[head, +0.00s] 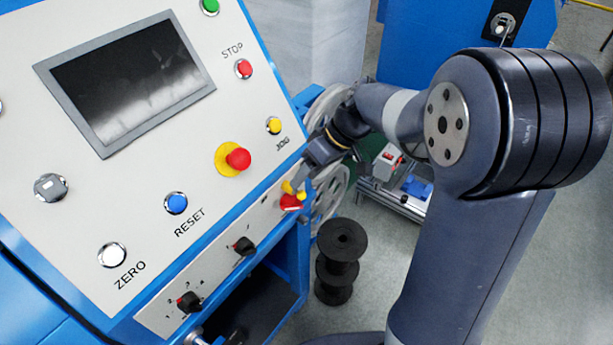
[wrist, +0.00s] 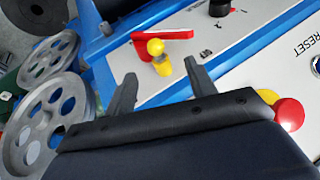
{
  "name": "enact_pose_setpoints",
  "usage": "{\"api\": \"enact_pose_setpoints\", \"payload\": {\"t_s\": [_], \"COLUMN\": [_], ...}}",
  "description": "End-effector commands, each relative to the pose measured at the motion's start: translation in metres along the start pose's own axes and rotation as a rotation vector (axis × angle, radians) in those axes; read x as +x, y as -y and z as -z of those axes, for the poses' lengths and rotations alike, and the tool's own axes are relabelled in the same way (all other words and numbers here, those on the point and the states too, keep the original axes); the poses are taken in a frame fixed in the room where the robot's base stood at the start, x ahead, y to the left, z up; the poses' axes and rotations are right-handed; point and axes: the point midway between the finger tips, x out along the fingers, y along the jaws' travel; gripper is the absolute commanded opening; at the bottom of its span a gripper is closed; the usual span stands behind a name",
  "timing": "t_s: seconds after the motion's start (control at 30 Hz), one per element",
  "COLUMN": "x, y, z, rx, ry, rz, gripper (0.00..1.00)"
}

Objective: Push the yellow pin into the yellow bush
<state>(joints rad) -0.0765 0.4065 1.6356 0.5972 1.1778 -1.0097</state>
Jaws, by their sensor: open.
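A small yellow pin with a rounded end (wrist: 155,47) stands out of the light front panel of the console, beside a red lever (wrist: 165,35). A yellow collar, which looks like the yellow bush (wrist: 162,66), is at the pin's foot. I cannot tell how deep the pin sits in it. In the head view the yellow pin (head: 288,187) shows small above the red lever (head: 291,202). My gripper (wrist: 161,72) is open and empty, its two fingers apart on either side of the yellow parts in the wrist view. In the head view my gripper (head: 303,174) is close to them, partly hidden.
The console panel carries a red stop knob on a yellow base (head: 237,158), a blue button (head: 176,203) and black rotary switches (head: 244,246). Grey spoked pulleys (wrist: 45,120) stand beside the panel's edge. Stacked black spools (head: 338,262) stand on the floor.

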Motion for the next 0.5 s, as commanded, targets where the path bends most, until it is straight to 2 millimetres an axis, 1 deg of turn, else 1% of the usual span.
{"api": "enact_pose_setpoints", "payload": {"t_s": [0.03,0.5], "x": [-0.006,-0.041], "y": [0.001,0.001], "z": [0.003,0.017], "rx": [0.001,0.001], "ry": [-0.001,-0.001], "rz": [-0.001,-0.001], "gripper": [0.53,0.53]}}
